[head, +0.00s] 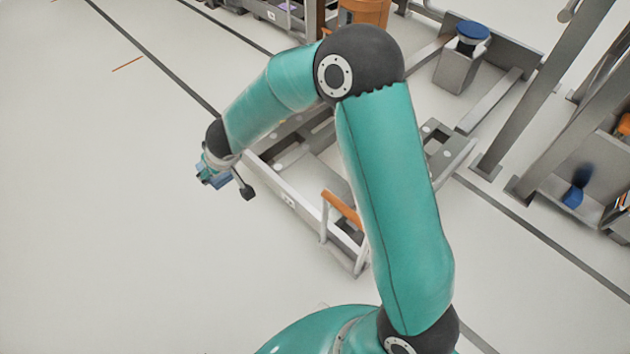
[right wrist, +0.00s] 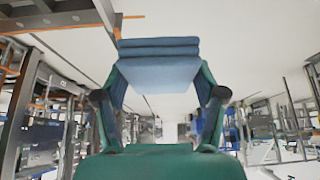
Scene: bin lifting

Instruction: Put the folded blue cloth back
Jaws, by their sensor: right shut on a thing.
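My right gripper (head: 214,170) is at the end of the teal arm, left of centre in the head view, over the pale floor beside a low grey frame. It is shut on the folded blue cloth (right wrist: 158,48), a stack of flat layers. The right wrist view shows the cloth between the two green fingers of the gripper (right wrist: 160,78). In the head view only a small bluish part of the cloth (head: 222,181) shows, mostly hidden by the gripper. My left gripper is out of view.
The low grey frame (head: 275,186) with an orange-handled rail (head: 342,209) lies right of the gripper, partly behind my arm. A grey post with a round blue top (head: 473,32) stands at the back right. Shelving with blue items (head: 573,196) is at the right.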

